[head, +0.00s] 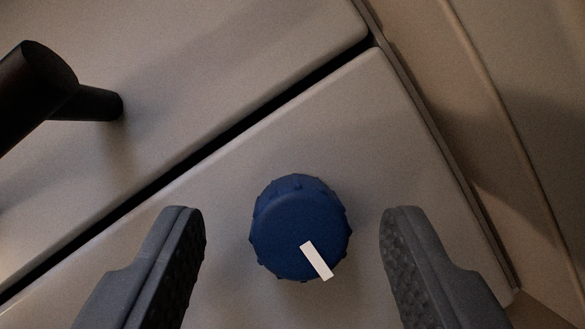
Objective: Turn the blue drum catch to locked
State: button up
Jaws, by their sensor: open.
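The blue drum catch (290,222) is a round, ribbed knob on a pale grey front panel. A white pointer mark on its face runs from near the centre toward the lower right rim. I see no locked or unlocked label near it. My gripper (292,225) is open, with one dark grey finger to the left of the catch and one to the right. A clear gap shows between each finger and the knob, and neither touches it. I cannot tell how far the fingertips are from the panel in depth.
A black bar handle (45,85) stands out from the upper panel (230,60) at upper left. A dark slanting gap separates that panel from the lower panel (390,130). A beige surface with a ridge (500,110) lies to the right.

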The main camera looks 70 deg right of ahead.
jog(key=shift+a+f, duration=0.2)
jog(key=shift+f, duration=0.35)
